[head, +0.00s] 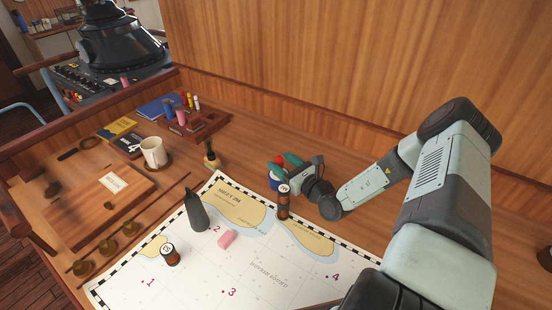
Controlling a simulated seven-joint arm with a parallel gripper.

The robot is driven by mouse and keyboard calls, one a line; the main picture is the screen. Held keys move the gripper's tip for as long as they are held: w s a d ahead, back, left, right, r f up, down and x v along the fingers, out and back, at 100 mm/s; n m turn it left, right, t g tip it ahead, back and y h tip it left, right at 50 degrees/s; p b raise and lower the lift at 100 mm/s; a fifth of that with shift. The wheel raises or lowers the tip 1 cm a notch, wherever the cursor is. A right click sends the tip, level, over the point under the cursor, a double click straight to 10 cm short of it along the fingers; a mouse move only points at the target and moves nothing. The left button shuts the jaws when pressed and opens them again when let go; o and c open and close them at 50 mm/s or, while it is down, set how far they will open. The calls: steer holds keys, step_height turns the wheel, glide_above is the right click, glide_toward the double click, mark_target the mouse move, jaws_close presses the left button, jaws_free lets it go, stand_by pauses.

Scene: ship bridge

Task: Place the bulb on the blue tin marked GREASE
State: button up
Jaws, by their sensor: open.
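A dark grey, tapered bulb-like thing (197,214) stands upright on the chart, left of the middle. I take it to be the bulb. A small blue and white tin (273,183) stands at the chart's far edge, partly hidden by my gripper and a brown bottle. Its marking is too small to read. My gripper (279,169) is open, close to the blue tin and well to the right of the grey bulb. Green and dark red parts show at its tips. I cannot tell whether it touches the tin.
Brown bottles stand on the chart (265,285), one (283,204) just in front of my gripper and one (170,255) at front left. A pink eraser (227,239) lies between. A wooden-handled brush (211,157), a white mug (154,153) and a pen rack (195,127) stand behind.

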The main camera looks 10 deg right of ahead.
steer(key=v, duration=0.8)
steer(key=shift+r, duration=0.1)
steer(key=s+a+r+n+g+y, duration=0.1)
steer(key=s+a+r+n+g, duration=0.3)
steer(key=a+r+n+g, duration=0.45)
steer(key=s+a+r+n+g+y, duration=0.1)
steer(key=s+a+r+n+g, duration=0.4)
steer(key=r+n, duration=0.65)
steer(key=s+d+r+n+t+h, duration=0.1)
steer(key=s+d+r+n+h, duration=0.1)
steer(key=s+r+n+h, duration=0.3)
steer(key=s+d+r+n+t+h, duration=0.2)
steer(key=s+r+n+h, duration=0.3)
steer(key=s+r, duration=0.6)
steer(key=shift+d+r, duration=0.4)
steer(key=shift+d, duration=0.25)
